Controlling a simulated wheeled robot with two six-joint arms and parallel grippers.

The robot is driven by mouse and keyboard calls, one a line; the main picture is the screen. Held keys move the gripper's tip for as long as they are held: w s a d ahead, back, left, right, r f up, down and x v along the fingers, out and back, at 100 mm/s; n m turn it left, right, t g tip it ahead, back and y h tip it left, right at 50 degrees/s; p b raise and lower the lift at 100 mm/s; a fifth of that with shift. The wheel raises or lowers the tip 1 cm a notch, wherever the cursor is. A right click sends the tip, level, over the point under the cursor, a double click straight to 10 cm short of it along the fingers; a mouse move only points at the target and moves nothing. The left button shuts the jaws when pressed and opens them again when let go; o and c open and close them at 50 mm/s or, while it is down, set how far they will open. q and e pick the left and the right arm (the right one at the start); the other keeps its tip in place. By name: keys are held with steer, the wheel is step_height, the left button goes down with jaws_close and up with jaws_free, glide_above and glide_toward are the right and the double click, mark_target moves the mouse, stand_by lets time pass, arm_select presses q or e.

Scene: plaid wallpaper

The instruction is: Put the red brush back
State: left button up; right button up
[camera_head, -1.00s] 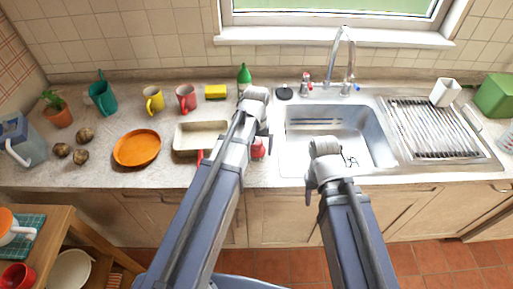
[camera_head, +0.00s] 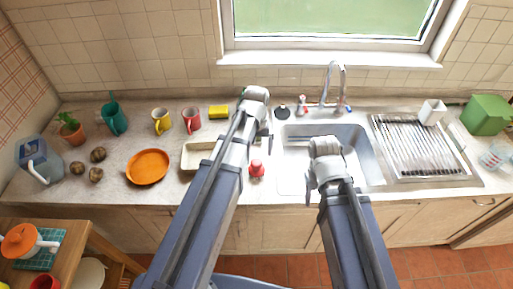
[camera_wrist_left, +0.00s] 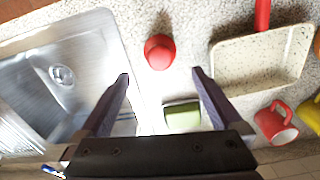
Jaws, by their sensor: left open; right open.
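A small red round object with a knob on top (camera_head: 257,168), which looks like the red brush, stands on the counter by the sink's front left corner. It also shows in the left wrist view (camera_wrist_left: 160,52), just beyond the fingertips.
The sink (camera_head: 371,160) and drying rack (camera_head: 425,150) are at the right. The cream pan (camera_head: 196,156), orange plate (camera_head: 148,167), red mug (camera_head: 191,121), yellow mug (camera_head: 162,122) and yellow sponge (camera_head: 219,111) are left. A black round piece (camera_head: 283,112) sits behind the sink.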

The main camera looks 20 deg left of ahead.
arm_select(q)
steer(key=s+d+m+y, duration=0.1)
steer(key=s+d+m, duration=0.4)
steer(key=s+d, duration=0.5)
steer(key=s, duration=0.4)
steer(key=shift+s+d+m, duration=0.15)
steer(key=shift+d+m, duration=0.1)
steer(key=shift+m, duration=0.15)
